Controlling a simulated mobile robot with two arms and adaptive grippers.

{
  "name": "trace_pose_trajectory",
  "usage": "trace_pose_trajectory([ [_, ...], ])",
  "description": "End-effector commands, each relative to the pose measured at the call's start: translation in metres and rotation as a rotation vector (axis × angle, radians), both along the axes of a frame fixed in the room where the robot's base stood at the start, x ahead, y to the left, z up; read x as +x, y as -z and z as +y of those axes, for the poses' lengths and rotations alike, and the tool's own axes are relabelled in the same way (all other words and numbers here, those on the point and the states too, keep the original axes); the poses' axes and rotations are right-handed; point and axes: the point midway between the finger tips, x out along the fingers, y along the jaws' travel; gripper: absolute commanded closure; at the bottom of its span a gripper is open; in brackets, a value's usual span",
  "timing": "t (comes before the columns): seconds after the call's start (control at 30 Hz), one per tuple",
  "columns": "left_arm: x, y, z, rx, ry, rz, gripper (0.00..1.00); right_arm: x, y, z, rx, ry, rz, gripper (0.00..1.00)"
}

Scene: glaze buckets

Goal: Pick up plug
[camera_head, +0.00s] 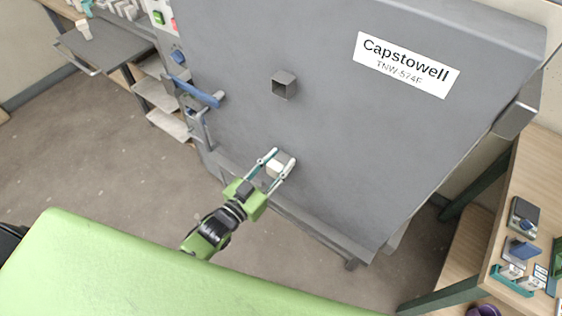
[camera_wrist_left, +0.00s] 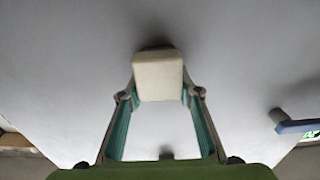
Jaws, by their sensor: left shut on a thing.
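The plug is a cream-white block (camera_head: 274,168) at the lower part of the grey kiln door (camera_head: 345,130). My left gripper (camera_head: 281,158) is at the door, with one finger on each side of the plug, shut on it. In the left wrist view the plug (camera_wrist_left: 158,80) sits between the teal fingers (camera_wrist_left: 159,94). Its far end is close to the door, with a dark patch behind it; I cannot tell whether it is still inside an opening. My right gripper is not in view.
A square grey port (camera_head: 284,86) sticks out of the door above my gripper. A blue-handled latch (camera_head: 200,94) is at the door's left edge. A wooden bench with small items (camera_head: 524,215) stands at right, and a shelf table (camera_head: 105,45) at upper left. The floor at left is clear.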

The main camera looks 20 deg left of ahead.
Motion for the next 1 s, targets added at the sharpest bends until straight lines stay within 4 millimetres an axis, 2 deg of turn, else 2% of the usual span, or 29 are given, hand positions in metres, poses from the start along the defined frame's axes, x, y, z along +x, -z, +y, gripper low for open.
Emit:
trace_pose_trajectory([
  [0.27,0.000,0.001,0.000,-0.001,0.000,-0.002,0.91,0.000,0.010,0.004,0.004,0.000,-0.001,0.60],
  [0.37,-0.011,0.000,0.004,0.001,0.000,0.002,0.91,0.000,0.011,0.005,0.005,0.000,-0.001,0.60],
  [0.67,-0.064,0.002,0.023,0.001,0.001,0.004,0.91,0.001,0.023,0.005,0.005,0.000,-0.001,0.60],
  [1.0,-0.138,0.001,0.050,0.000,0.001,0.004,0.92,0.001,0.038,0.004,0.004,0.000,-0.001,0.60],
])
